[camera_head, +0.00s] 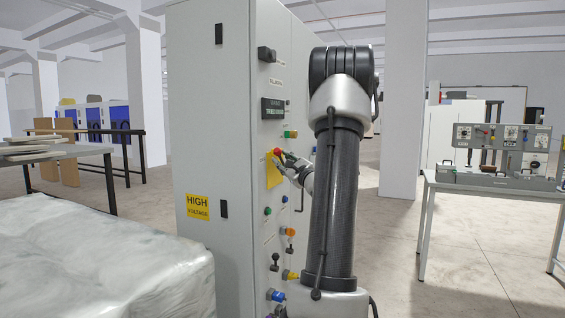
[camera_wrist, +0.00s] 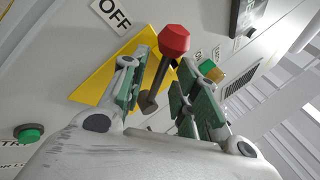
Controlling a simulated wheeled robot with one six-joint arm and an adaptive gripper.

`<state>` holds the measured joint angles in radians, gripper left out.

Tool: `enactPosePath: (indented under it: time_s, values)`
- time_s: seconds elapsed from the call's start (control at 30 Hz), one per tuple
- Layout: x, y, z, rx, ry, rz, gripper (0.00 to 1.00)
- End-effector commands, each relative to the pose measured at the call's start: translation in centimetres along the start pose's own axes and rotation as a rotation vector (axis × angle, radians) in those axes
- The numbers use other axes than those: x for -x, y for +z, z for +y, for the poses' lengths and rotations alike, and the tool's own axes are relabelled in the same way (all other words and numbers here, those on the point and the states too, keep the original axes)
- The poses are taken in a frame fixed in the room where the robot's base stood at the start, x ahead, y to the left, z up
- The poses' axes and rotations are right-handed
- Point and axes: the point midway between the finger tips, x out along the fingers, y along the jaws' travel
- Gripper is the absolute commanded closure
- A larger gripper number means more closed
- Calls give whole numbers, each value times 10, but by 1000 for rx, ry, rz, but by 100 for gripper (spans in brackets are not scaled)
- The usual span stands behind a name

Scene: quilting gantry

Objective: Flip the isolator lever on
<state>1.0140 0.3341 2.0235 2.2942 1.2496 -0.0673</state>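The isolator lever has a red faceted knob (camera_wrist: 174,40) on a dark stem and stands out from a yellow plate (camera_wrist: 98,82) on the cabinet face. An OFF label (camera_wrist: 114,15) is beside the plate. In the head view the red knob (camera_head: 277,152) shows at the yellow plate (camera_head: 272,174). My gripper (camera_wrist: 165,85) is open, with its green-padded fingers on either side of the lever stem. A gap shows between the stem and the right finger; I cannot tell whether the left finger touches it. In the head view my gripper (camera_head: 283,160) is at the cabinet front.
The tall grey cabinet (camera_head: 211,120) carries several coloured knobs, buttons and small levers above and below the plate. A green button (camera_wrist: 29,133) and an orange one (camera_wrist: 212,71) flank the lever. A wrapped pallet (camera_head: 100,260) stands front left. A table with instruments (camera_head: 500,185) stands right.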

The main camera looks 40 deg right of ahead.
Motion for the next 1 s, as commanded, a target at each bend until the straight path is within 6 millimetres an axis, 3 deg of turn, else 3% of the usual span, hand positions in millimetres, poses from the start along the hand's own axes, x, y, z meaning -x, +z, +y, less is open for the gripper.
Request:
enactPosePath:
  time_s: [0.3,0.5,0.87,0.9,1.0]
  values:
    - [69,-1,0,-2,-3,2,69]
    - [100,0,0,-1,-1,1,69]
    - [110,0,1,-1,0,-1,69]
    - [110,0,1,-1,0,-1,71]
    - [112,-1,-2,0,-5,2,90]
